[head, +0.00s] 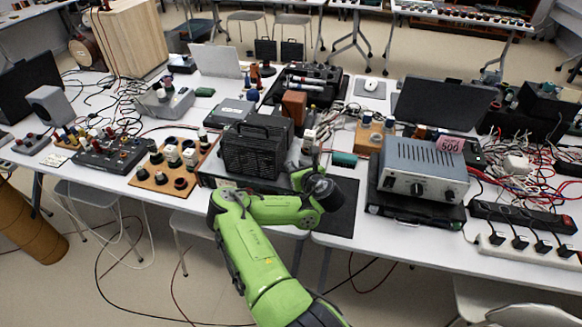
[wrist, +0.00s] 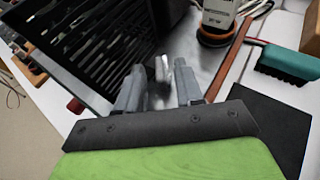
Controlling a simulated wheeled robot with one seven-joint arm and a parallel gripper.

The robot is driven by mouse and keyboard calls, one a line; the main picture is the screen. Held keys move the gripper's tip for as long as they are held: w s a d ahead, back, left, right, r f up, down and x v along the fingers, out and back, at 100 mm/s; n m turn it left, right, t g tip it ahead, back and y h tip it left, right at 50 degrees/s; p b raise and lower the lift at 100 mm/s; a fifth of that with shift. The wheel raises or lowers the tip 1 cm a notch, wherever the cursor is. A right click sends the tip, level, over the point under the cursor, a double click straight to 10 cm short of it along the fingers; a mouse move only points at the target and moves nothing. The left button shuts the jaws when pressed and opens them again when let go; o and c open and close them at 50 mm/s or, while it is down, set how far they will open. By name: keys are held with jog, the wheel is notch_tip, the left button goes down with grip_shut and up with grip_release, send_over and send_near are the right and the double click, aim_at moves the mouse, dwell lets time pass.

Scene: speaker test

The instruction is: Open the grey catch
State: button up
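A small light grey upright piece, which looks like the grey catch (wrist: 162,69), stands between the fingertips of my gripper (wrist: 160,78) in the wrist view. The fingers are apart, with a visible gap on each side of the piece. I cannot tell whether either finger touches it. The catch is close to the right side of a black slatted box (wrist: 70,45). In the head view the black box (head: 255,150) stands on the table, and my gripper (head: 299,168) is low at its right side. My arm hides the catch there.
A dark mat (head: 338,210) lies at the table's front edge. A grey power supply (head: 424,168) stands to the right.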

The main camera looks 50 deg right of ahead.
jog(key=shift+s+r, duration=0.15)
grip_shut()
jog(key=shift+a+r+h+p, duration=0.1)
jog(key=shift+h+p, duration=0.2)
jog(key=shift+p, duration=0.65)
jog(key=m+p, duration=0.1)
jog(key=p, duration=0.1)
jog(key=g+h+p, duration=0.1)
jog(key=p, duration=0.2)
jog(key=shift+a+r+m, duration=0.15)
jog(key=shift+r+m, duration=0.15)
jog(key=shift+m, duration=0.1)
jog(key=m+g+h+p, duration=0.1)
jog(key=p, duration=0.3)
jog(key=shift+w+a+p, duration=0.1)
jog(key=shift+w+p, duration=0.1)
jog(key=shift+p, duration=0.2)
jog(key=m+g+h+p, duration=0.1)
jog(key=p, duration=0.1)
jog(key=m+g+h+p, duration=0.1)
jog(key=p, duration=0.1)
jog(key=shift+w+f+m+g+p, duration=0.2)
jog(key=shift+f+m+g+p, duration=0.1)
jog(key=shift+m+p, duration=0.1)
jog(key=shift+f+m+g+h+p, duration=0.1)
jog(key=shift+m+g+h+p, duration=0.3)
jog(key=shift+m+g+h, duration=0.15)
